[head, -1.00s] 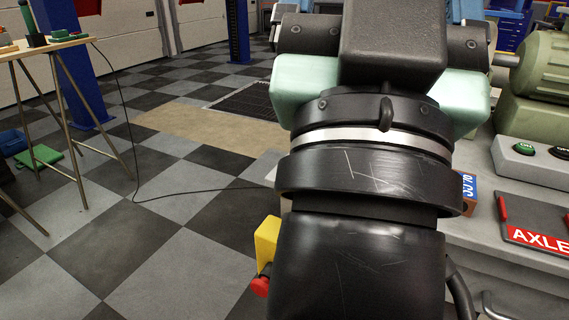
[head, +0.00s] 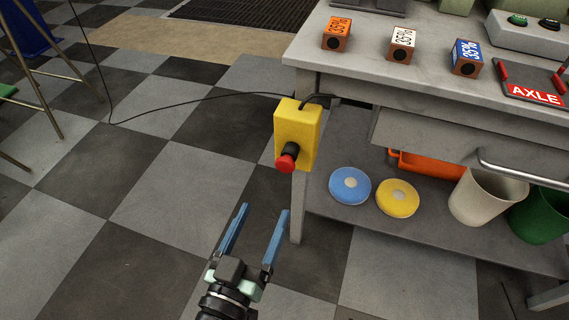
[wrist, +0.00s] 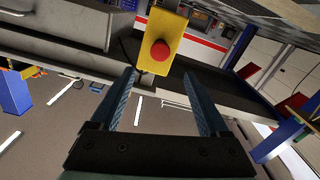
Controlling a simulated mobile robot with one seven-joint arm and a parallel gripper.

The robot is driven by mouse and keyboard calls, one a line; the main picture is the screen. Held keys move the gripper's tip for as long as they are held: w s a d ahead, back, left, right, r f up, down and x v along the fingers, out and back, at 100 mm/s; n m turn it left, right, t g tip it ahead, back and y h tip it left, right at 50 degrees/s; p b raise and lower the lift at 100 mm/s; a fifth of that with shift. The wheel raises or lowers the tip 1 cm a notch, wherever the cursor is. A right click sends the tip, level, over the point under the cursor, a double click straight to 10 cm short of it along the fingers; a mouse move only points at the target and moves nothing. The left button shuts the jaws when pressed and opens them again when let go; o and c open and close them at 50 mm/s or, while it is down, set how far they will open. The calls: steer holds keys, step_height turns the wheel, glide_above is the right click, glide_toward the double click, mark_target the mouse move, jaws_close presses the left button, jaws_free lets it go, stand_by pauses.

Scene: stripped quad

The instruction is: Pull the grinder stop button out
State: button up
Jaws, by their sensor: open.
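The grinder stop button is a red mushroom head (head: 287,161) on a black collar, on the front of a yellow box (head: 297,127) fixed at the bench's left front corner. In the wrist view the red button (wrist: 160,50) faces me on the yellow box (wrist: 163,29), beyond the fingertips and roughly between them. My gripper (head: 263,208) is below and a little left of the button in the head view. Its two blue fingers are apart with nothing between them. It does not touch the button. I cannot tell how far the button is pressed in.
The grey bench (head: 345,50) carries several grinding-stone boxes, including an orange one (head: 337,33), and a red AXLE tray (head: 533,88). A black cable runs from the yellow box across the floor. Blue (head: 350,185) and yellow discs lie on the lower shelf.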

mark_target(284, 168)
steer(key=x, duration=1.2)
steer(key=shift+w+d+b, duration=0.1)
steer(key=shift+w+b, duration=0.25)
jaws_close()
